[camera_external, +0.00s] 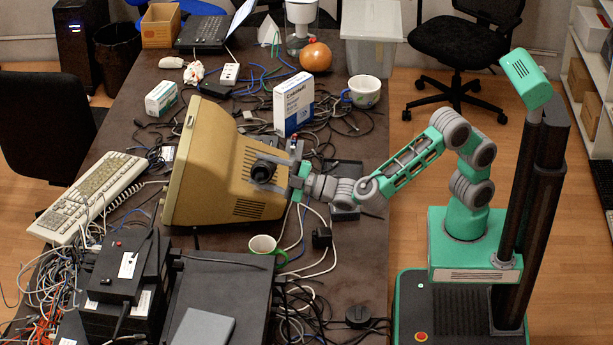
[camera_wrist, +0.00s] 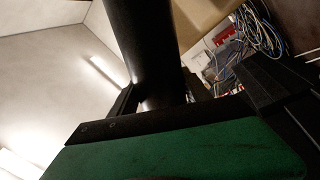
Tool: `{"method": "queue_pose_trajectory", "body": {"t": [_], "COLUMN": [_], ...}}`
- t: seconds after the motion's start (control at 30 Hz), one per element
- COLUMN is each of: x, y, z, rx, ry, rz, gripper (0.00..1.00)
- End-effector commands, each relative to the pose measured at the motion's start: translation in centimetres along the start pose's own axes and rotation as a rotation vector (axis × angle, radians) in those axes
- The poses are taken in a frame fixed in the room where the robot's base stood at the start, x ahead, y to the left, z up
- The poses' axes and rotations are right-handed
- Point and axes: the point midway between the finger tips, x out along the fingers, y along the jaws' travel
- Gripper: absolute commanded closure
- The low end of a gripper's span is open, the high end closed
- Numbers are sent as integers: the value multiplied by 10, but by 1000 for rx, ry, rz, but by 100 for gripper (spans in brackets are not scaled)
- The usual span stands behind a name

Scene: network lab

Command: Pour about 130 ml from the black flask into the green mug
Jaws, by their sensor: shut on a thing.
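The black flask (camera_external: 263,171) is in my gripper (camera_external: 291,170), in front of the beige monitor in the external view. The flask looks strongly tilted, but its mouth direction is hard to tell. In the wrist view the flask shows as a dark cylinder (camera_wrist: 145,45) between the fingers of my gripper (camera_wrist: 188,97), which is shut on it. The green mug (camera_external: 263,244) stands upright on the table, lower in the picture than the flask. Its pale inside and green handle show. No liquid stream is visible, and the flask's contents are hidden.
The monitor (camera_external: 215,165) is close behind the flask. Cables and a black adapter (camera_external: 322,237) lie right of the mug. A black equipment case (camera_external: 222,285) is just below it. A second, white patterned mug (camera_external: 364,92) and an orange round object (camera_external: 316,57) stand farther back.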

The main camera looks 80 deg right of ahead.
Motion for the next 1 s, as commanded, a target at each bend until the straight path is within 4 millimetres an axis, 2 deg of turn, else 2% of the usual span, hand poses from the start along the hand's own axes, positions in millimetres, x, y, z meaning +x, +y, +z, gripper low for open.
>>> {"method": "queue_pose_trajectory", "body": {"t": [0.17,0.37,0.53,0.8,1.0], "x": [0,1,2,4,4], "y": [1,2,8,20,20], "z": [-2,-13,-29,-29,-30], "rx": [18,158,387,808,985], "ry": [-2,-36,-96,-214,-267], "rz": [4,6,7,4,1], "gripper": [100,100,100,100,100]}}
